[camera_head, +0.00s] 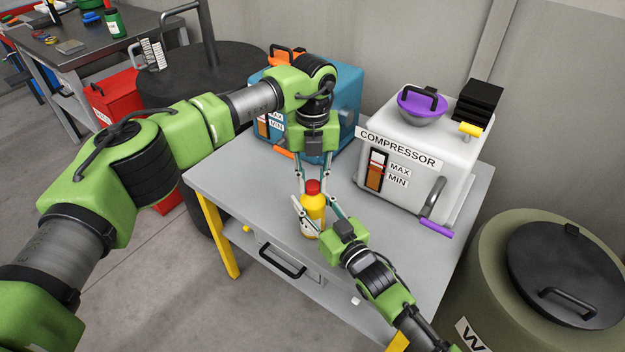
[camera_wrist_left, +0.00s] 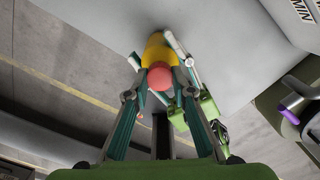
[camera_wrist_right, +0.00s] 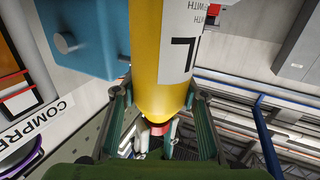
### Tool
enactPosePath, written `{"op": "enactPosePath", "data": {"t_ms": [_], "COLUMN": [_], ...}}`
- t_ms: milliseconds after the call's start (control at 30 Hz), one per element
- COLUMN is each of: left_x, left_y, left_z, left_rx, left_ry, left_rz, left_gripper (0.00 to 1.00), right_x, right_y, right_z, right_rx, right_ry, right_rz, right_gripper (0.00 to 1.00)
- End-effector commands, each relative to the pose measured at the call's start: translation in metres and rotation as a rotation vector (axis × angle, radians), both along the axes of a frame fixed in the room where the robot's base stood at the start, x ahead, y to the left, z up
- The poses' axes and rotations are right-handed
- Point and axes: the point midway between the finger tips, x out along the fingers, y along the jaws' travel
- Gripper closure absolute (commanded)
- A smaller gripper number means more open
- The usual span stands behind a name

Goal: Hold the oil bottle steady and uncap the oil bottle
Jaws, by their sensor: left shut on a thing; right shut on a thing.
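The oil bottle (camera_head: 313,222) is yellow with a white label and stands upright near the front edge of the grey table. Its red cap (camera_head: 313,187) is on top. My left gripper (camera_head: 313,183) comes down from above and is shut on the cap; the left wrist view looks down on the cap (camera_wrist_left: 160,77). My right gripper (camera_head: 312,203) reaches in from the lower right and is shut around the yellow body. The right wrist view shows the body (camera_wrist_right: 160,75) between its fingers, with the cap (camera_wrist_right: 157,130) between the left fingers. The label is partly hidden.
The grey table (camera_head: 235,180) has a drawer with a black handle (camera_head: 282,262). A white compressor (camera_head: 415,145) stands behind right, a blue machine (camera_head: 345,125) behind left. An olive drum (camera_head: 490,255) is at the right. Tabletop left of the bottle is clear.

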Motion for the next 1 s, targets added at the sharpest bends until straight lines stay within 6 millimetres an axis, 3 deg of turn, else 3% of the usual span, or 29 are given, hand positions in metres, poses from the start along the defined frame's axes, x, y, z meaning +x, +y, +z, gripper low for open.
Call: {"op": "enactPosePath", "data": {"t_ms": [200,367,1000], "left_x": [0.0,0.0001,0.0002], "left_y": [-0.0009,-0.001,-0.0008], "left_z": [0.0005,0.0006,0.0009], "left_rx": [-0.001,-0.001,-0.001], "left_ry": [0.0,0.0,0.0], "left_rz": [0.356,0.511,0.509], "left_gripper": [1.0,1.0,1.0], "right_x": [-0.0001,-0.0002,-0.0002], "right_y": [0.0,0.0001,0.0], "right_z": [-0.0008,-0.0008,-0.0007], "right_rx": [-0.001,-0.001,-0.001], "right_ry": [0.002,0.002,0.001], "right_rz": [0.0,0.0,0.0], "right_gripper": [1.0,1.0,1.0]}}
